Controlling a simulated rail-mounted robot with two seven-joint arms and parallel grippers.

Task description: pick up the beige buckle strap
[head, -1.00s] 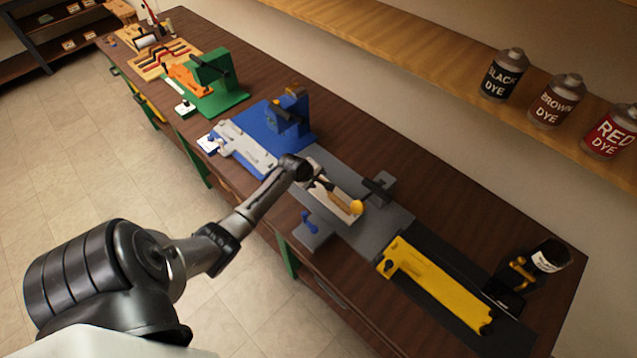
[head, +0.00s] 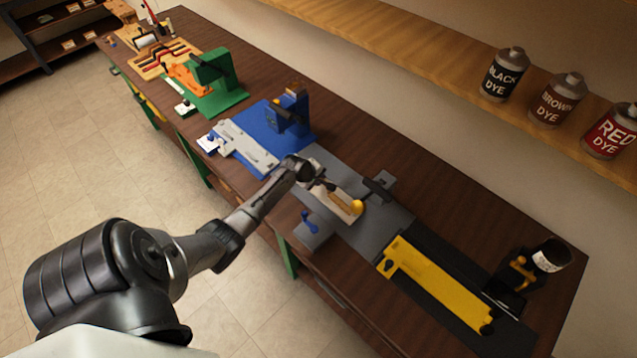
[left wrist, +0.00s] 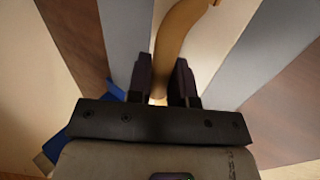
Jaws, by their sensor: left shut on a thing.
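The beige buckle strap (head: 340,201) shows as a tan, curved strip over a cream piece (head: 329,197) on the grey fixture in the middle of the bench. In the left wrist view the strap (left wrist: 176,38) runs down between my fingers. My left gripper (head: 325,185) is over the strap's end nearer the blue fixture. It also shows in the left wrist view (left wrist: 163,85), shut on the strap, with a dark finger on each side. The gripped end is partly hidden, and I cannot tell whether the strap is clear of the cream piece. My right gripper is not in view.
A yellow ball-shaped knob (head: 356,207) stands by the strap's far end. The grey fixture (head: 385,232) has a dark clamp (head: 378,188) and a blue handle (head: 309,221). A blue fixture (head: 285,125) is behind, a yellow tool (head: 438,283) in front, and a dark cup (head: 540,265) at right.

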